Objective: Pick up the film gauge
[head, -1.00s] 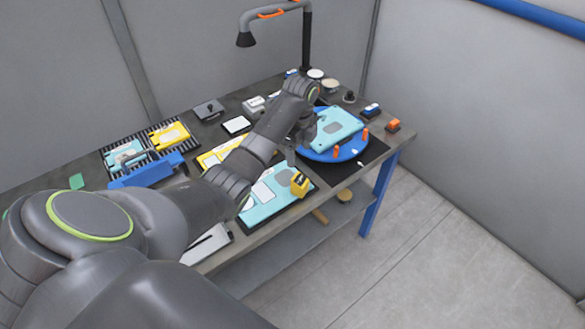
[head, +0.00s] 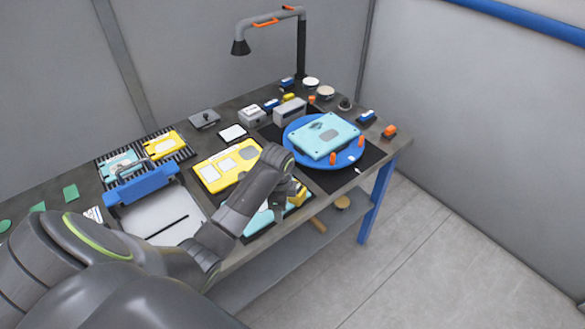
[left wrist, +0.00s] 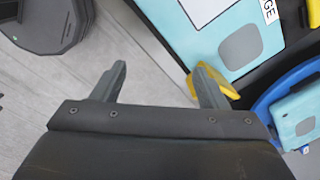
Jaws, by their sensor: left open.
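A small yellow piece (head: 298,194), which I take to be the film gauge, is at the front right corner of a teal board (head: 262,222) near the table's front edge. In the left wrist view the yellow piece (left wrist: 228,86) is partly hidden behind one finger. The teal board (left wrist: 210,40) there has a label whose readable end is "GE". My left gripper (left wrist: 160,85) is open and empty, with the yellow piece beside the right-hand finger rather than between the fingers. I cannot tell if they touch. My right gripper is not in view.
A blue turntable (head: 290,139) with a teal plate (head: 325,135) on it stands to the right. A yellow board (head: 215,180) lies behind my arm, and a blue-handled tray (head: 145,185) is at left. Floor (left wrist: 150,65) shows between the fingers, beyond the table edge.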

